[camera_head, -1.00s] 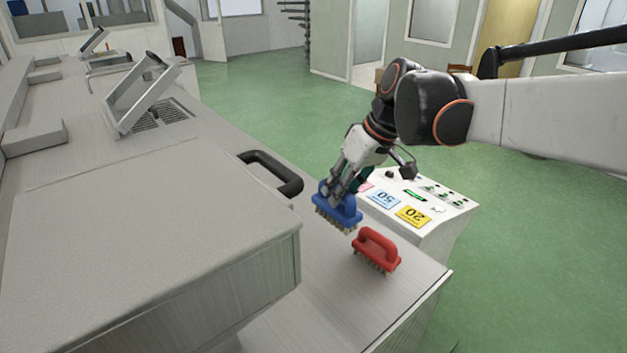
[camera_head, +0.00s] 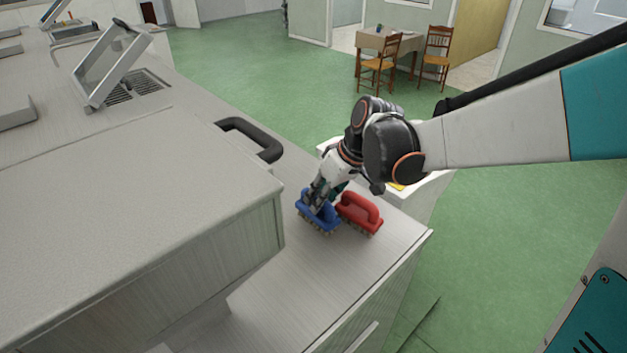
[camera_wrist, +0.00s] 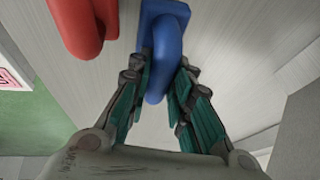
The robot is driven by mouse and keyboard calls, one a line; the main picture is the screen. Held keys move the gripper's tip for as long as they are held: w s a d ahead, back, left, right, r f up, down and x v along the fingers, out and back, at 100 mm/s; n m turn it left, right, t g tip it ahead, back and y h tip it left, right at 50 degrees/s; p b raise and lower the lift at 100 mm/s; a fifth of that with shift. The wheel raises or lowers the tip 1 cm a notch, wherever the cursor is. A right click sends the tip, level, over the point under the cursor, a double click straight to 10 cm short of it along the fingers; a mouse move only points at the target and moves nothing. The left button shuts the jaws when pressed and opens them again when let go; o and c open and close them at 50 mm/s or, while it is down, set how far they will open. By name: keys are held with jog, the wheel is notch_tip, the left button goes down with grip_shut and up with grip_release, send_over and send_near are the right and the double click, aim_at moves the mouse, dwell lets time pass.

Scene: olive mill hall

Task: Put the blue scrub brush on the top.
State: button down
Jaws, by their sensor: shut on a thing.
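The blue scrub brush (camera_head: 318,217) has a loop handle and bristles below. It is at the right part of the lower grey counter (camera_head: 345,265); I cannot tell whether its bristles touch the surface. My gripper (camera_head: 318,198) is shut on its handle, coming from above. In the wrist view, the teal-padded fingers (camera_wrist: 158,95) lie on both sides of the blue handle (camera_wrist: 163,50). The raised grey block (camera_head: 130,175) with a broad flat top stands to the left, and its top is bare.
A red scrub brush (camera_head: 360,213) stands close beside the blue one on its right. A black bar handle (camera_head: 255,138) is fixed behind them. A white panel box (camera_head: 425,190) is partly hidden behind my arm. A tilted framed lid (camera_head: 105,65) stands farther back.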

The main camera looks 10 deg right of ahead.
jog(key=c, duration=1.9)
grip_release()
jog(key=shift+f, duration=0.2)
jog(key=o, duration=0.5)
jog(key=shift+c, duration=0.2)
jog(key=shift+r, duration=0.1)
